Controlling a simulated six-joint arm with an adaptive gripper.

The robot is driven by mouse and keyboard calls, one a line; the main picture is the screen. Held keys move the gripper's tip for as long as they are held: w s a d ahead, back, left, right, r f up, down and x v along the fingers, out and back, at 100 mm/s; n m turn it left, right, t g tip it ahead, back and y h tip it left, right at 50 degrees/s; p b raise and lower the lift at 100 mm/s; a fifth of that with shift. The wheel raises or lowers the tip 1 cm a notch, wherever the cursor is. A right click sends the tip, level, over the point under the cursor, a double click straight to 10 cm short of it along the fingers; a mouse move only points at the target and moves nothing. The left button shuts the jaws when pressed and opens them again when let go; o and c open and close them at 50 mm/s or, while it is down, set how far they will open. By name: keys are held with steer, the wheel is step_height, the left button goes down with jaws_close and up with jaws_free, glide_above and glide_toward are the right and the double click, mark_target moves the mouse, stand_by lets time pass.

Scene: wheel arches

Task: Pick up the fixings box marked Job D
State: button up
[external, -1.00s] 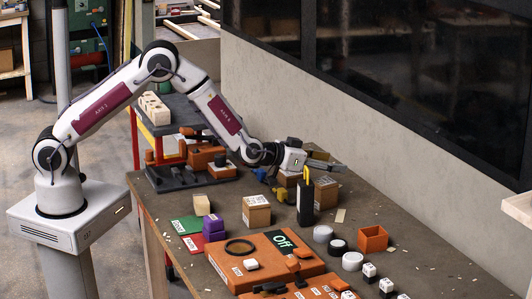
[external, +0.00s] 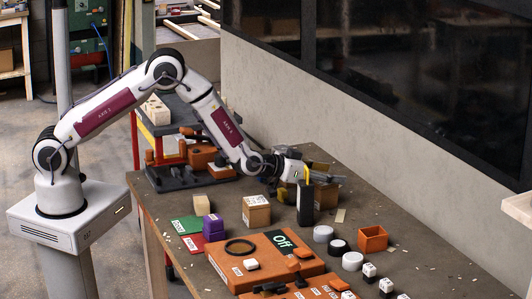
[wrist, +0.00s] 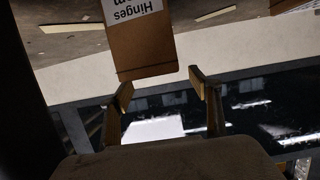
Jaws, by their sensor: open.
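My gripper (external: 328,174) is open, with its fingers pointing right above the back of the bench in the external view. In the wrist view my gripper (wrist: 160,88) has its two fingertips apart and nothing between them. A brown box (wrist: 145,45) with a white label, upside down in that view, lies just beyond the fingertips; its label reads "Hinges" and a partly cut-off second line. In the external view a brown box (external: 256,212) stands at the middle left of the bench, and another box (external: 326,195) is partly hidden below my gripper. I cannot read "Job D" on any box.
The orange "Off" panel (external: 225,262), an orange open bin (external: 373,239) and several round caps lie nearer the front. A wall (external: 300,110) runs along the back.

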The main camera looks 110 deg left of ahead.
steer(key=shift+f, duration=0.95)
steer(key=shift+w+a+f, duration=0.15)
steer(key=shift+f, duration=0.3)
steer(key=shift+w+a+f, duration=0.1)
steer(key=shift+f, duration=0.35)
steer(key=shift+x, duration=1.1)
steer(key=c, duration=1.6)
